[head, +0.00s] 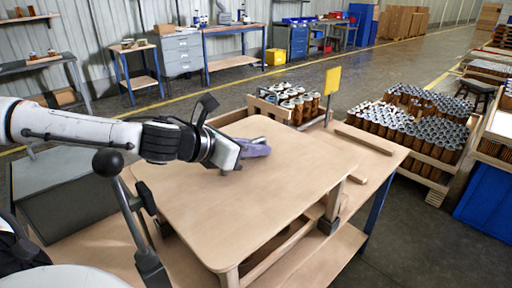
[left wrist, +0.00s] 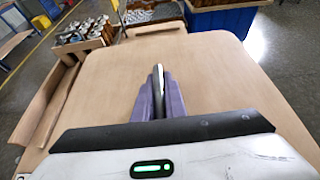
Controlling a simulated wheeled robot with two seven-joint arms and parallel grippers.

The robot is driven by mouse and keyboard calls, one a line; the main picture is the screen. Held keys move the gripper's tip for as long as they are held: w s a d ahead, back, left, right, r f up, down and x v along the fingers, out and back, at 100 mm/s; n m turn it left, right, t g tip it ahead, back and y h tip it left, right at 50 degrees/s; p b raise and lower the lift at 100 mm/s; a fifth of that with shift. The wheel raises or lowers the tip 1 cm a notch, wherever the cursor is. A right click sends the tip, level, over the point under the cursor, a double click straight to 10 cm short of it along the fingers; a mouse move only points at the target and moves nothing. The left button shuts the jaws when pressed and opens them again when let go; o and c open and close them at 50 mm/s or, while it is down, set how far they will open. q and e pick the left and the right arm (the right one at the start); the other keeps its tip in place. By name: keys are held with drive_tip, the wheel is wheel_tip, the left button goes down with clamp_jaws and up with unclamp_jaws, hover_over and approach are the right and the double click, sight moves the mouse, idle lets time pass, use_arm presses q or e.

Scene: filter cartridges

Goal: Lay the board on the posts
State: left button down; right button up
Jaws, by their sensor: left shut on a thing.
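The board (head: 230,205) is a wide, pale wooden panel with rounded corners, lying about level over a wooden frame on the workbench. It also fills much of the left wrist view (left wrist: 220,85). Posts show under its front corner (head: 230,278) and its right edge (head: 334,203); the others are hidden beneath it. The board looks to be on or very close to these posts; I cannot tell contact at each. My left gripper (head: 262,147) is above the board's far middle, its purple fingers (left wrist: 159,95) shut on a thin, dark and grey upright piece, apparently the board's handle. My right gripper is not in view.
A lever with a black ball knob (head: 107,162) stands at the board's near left. A crate of cartridges (head: 290,102) and a yellow sign (head: 332,80) are behind the board. A larger crate of cartridges (head: 430,172) stands to the right. Open floor (head: 430,250) lies at front right.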

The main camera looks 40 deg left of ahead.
use_arm(q)
drive_tip(key=shift+f, duration=0.15)
drive_tip(key=shift+f+b, duration=0.15)
drive_tip(key=shift+b, duration=0.15)
drive_tip(key=shift+f, duration=0.2)
drive_tip(key=shift+f+b, duration=0.8)
drive_tip(key=shift+f, duration=0.15)
